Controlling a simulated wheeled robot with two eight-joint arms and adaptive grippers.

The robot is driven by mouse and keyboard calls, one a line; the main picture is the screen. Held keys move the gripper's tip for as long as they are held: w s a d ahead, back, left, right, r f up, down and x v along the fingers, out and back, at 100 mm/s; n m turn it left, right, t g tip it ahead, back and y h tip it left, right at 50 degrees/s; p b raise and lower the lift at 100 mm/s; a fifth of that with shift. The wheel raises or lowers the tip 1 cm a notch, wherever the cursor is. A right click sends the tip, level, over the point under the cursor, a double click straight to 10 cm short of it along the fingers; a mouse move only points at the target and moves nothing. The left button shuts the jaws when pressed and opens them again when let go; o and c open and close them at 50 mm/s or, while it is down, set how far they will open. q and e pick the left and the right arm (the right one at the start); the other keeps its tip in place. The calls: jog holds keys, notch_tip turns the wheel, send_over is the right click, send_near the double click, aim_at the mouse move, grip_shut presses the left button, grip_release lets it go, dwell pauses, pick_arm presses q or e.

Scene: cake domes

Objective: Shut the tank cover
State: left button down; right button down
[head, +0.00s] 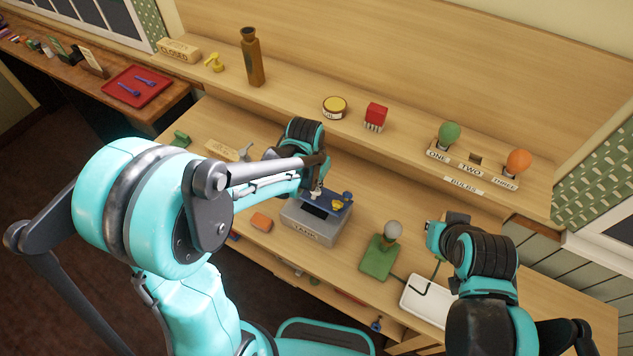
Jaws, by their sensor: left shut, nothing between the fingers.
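The grey tank (310,232), labelled TANK, stands on the lower bench at the middle of the head view. A dark opening shows in its top. A blue plate that looks like its cover (337,206) lies at the top and back of the tank, with small yellow and blue parts at its right end. My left gripper (316,192) is shut and empty, just above or at the cover's left part. I cannot tell whether it touches. My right gripper (440,238) is over the bench to the right, away from the tank; its fingers are not clear.
A bulb on a green base (379,259) and a white box (428,300) stand right of the tank. The shelf behind holds a brown bottle (252,58), a red block (376,117) and a bulb rack (470,168).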

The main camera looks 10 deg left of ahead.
pick_arm(q)
jog(key=shift+s+a+f+t+b, duration=0.15)
jog(key=shift+s+f+t+b, duration=0.15)
jog(key=shift+s+f+b, duration=0.3)
jog(key=s+f+t+b, duration=0.1)
jog(key=b, duration=0.1)
jog(key=s+a+f+t+h+b, duration=0.1)
jog(key=s+f+t+b, duration=0.1)
jog(key=b, duration=0.1)
jog(key=s+f+t+b, duration=0.1)
jog(key=f+t+b, duration=0.1)
jog(key=shift+s+a+f+h+b, duration=0.2)
jog(key=shift+a+h+b, duration=0.1)
jog(key=shift+h, duration=0.1)
jog(key=shift+s+f+b, duration=0.15)
jog(key=shift+f+b, duration=0.05)
jog(key=shift+b, duration=0.15)
jog(key=shift+s+f+b, duration=0.2)
jog(key=shift+f+b, duration=0.25)
jog(key=shift+b, duration=0.15)
